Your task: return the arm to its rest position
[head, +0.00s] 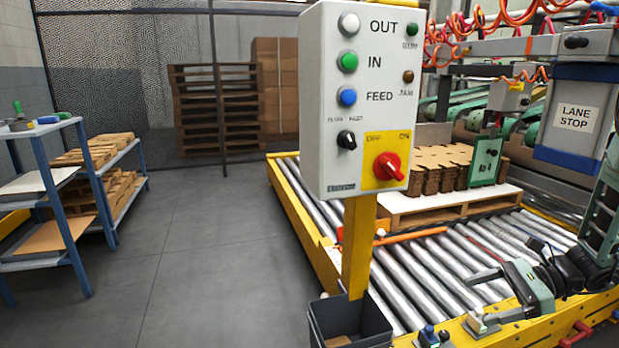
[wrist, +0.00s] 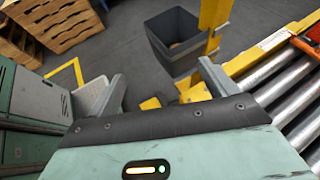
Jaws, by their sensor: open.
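My gripper (head: 490,299) is at the lower right in the head view, low over the yellow edge of the roller conveyor, with my arm rising behind it at the right edge. In the wrist view my gripper (wrist: 160,90) shows two grey fingers spread wide apart, with nothing between them. It holds nothing. Part of my arm is cut off by the right edge of the head view.
A control box (head: 355,100) stands on a yellow post (head: 357,245) left of my gripper, with a dark bin (head: 350,322) at its foot. Rollers (head: 440,270) carry a pallet (head: 440,208) of stacked cardboard. Shelves (head: 62,200) stand left; the floor between is clear.

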